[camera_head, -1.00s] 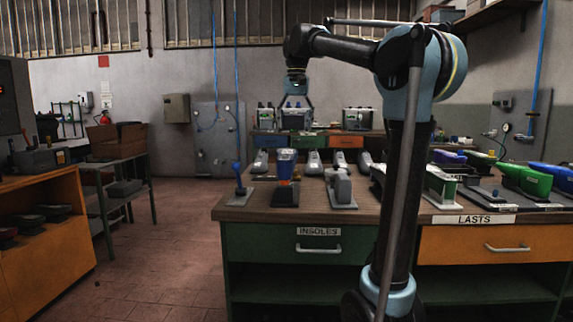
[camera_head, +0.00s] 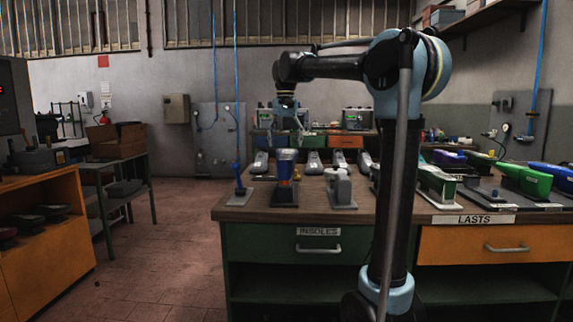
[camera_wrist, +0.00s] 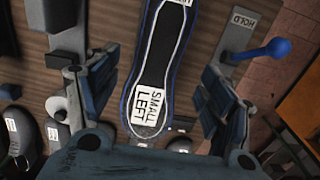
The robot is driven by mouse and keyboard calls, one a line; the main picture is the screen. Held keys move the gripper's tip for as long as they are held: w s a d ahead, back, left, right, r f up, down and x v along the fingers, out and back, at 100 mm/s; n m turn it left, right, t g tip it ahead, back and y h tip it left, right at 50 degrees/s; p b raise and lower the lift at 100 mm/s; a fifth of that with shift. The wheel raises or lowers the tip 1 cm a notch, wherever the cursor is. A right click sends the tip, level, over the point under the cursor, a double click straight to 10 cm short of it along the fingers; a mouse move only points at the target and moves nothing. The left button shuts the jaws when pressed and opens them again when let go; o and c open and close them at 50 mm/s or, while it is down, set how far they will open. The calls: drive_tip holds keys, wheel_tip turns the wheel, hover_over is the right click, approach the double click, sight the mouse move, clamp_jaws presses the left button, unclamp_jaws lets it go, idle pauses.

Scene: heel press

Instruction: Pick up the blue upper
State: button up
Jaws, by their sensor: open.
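The blue upper (camera_head: 286,161) stands upright on a dark stand near the front left of the bench. In the wrist view, a long dark sole with a blue edge (camera_wrist: 125,105) and a white "SMALL LEFT" label lies between my fingers. My gripper (camera_head: 285,128) is open and points down above the blue upper, apart from it in the head view. In the wrist view, the two fingers of my gripper (camera_wrist: 152,88) stand on either side of the sole, with a gap on both sides.
A lever with a blue knob (camera_wrist: 278,48) on a "HOLD" plate stands close to the right finger. A grey fixture (camera_head: 340,188) stands right of the upper. Several grey lasts (camera_head: 313,162) stand behind. Green and blue shoes (camera_head: 530,180) sit on the right of the bench.

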sight(286, 156)
drive_tip(key=shift+s+f, duration=0.15)
drive_tip(key=shift+f, duration=3.45)
drive_tip(key=shift+c, duration=0.5)
drive_tip(key=c, duration=1.2)
